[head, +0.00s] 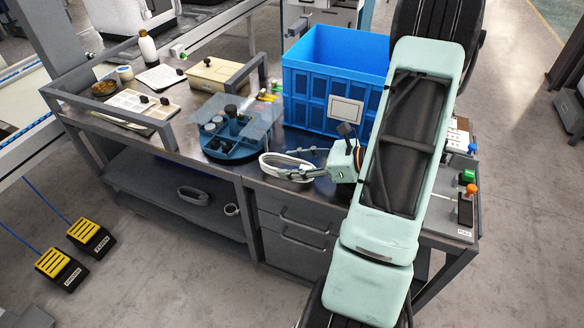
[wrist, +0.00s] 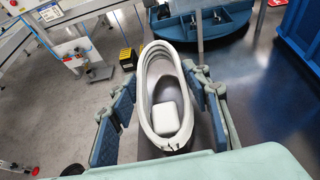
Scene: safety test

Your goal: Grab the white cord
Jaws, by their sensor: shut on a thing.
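The white cord (head: 268,163) is a coiled oval bundle at the front edge of the metal workbench, left of my gripper (head: 300,173). In the wrist view the coil (wrist: 147,84) stands between the two blue-padded fingers of my gripper (wrist: 164,98), with a white block (wrist: 167,118) inside its loop. My gripper is shut on the cord. Small gaps seem to show beside the pads, so the exact contact points are hard to see. Whether the coil touches the benchtop is unclear.
A blue crate (head: 305,88) stands behind my gripper, and a round blue holder (head: 222,150) with small containers stands to the left. Yellow foot pedals (head: 88,235) are on the floor. Open floor lies in front.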

